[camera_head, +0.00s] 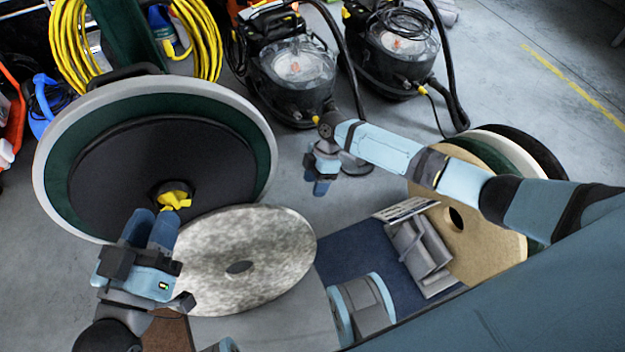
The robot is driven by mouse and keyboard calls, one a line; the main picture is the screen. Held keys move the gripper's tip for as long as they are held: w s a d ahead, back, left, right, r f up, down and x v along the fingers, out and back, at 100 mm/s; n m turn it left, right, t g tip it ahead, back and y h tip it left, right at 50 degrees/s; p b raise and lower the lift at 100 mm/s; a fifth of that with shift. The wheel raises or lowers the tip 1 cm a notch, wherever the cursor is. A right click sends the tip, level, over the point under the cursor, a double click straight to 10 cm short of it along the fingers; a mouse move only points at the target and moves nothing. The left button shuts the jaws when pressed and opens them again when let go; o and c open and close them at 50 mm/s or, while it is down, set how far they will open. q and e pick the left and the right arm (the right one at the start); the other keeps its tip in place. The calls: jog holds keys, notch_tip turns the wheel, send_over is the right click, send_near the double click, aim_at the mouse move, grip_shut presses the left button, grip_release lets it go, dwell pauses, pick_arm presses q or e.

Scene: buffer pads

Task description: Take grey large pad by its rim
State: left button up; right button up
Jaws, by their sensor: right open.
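The grey large pad (275,250) is a mottled disc with a small dark centre hole. It lies left of centre, just below the round machine head. My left gripper (152,222) is by the pad's left side, its blue fingers pointing up toward a yellow hub piece (175,196). The gap between those fingers is unclear, and I cannot tell whether they touch anything. My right gripper (319,184) is open and empty, over the floor above and right of the grey pad, apart from its rim.
The overturned green machine head (260,160) fills the left. Tan (490,240), green, white and black pads stand at right, beside a grey bracket (420,250) on a blue mat (350,250). Two vacuums (290,65) stand behind.

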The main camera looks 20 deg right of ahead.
jog(key=b, duration=0.3)
send_over(304, 219)
jog(key=w+d, duration=0.1)
jog(key=d, duration=0.1)
notch_tip(304, 219, down, 7)
jog(key=shift+w+f, duration=0.15)
jog(key=b+x, duration=0.1)
jog(key=x, duration=0.3)
jog(key=shift+b, duration=0.4)
jog(key=shift+a+f, duration=0.35)
jog(key=shift+f, duration=0.25)
pick_arm(q)
jog(key=shift+m+g, duration=0.7)
jog(key=shift+m, duration=0.1)
jog(key=f, duration=0.5)
jog(key=shift+w, duration=0.35)
pick_arm(e)
jog(key=shift+s, duration=0.25)
